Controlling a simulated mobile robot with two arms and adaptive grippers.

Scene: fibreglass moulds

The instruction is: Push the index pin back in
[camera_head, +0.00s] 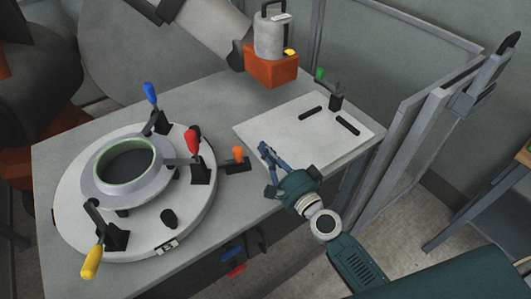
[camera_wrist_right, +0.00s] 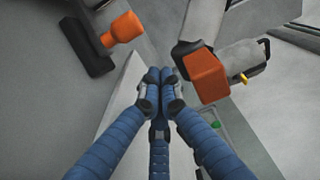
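The index pin has an orange knob (camera_head: 238,153) on a black block (camera_head: 238,166), beside the right edge of the round white turntable plate (camera_head: 72,215). In the right wrist view the orange knob (camera_wrist_right: 122,30) shows at upper left, with a narrower orange neck towards its black block (camera_wrist_right: 84,46). How far the pin sits in the plate cannot be told. My right gripper (camera_head: 266,150) is to the right of the knob and apart from it. In the right wrist view its blue fingers (camera_wrist_right: 160,76) are closed together with nothing visible between them. My left gripper is not in view.
The plate carries a ring mould (camera_head: 128,168) and clamps with blue (camera_head: 150,93), red (camera_head: 193,141) and yellow (camera_head: 92,262) handles. A white board (camera_head: 290,135) lies right of the knob. An orange block (camera_head: 270,68) and grey canister (camera_head: 268,38) stand behind. A metal-framed fence (camera_head: 400,130) is at right.

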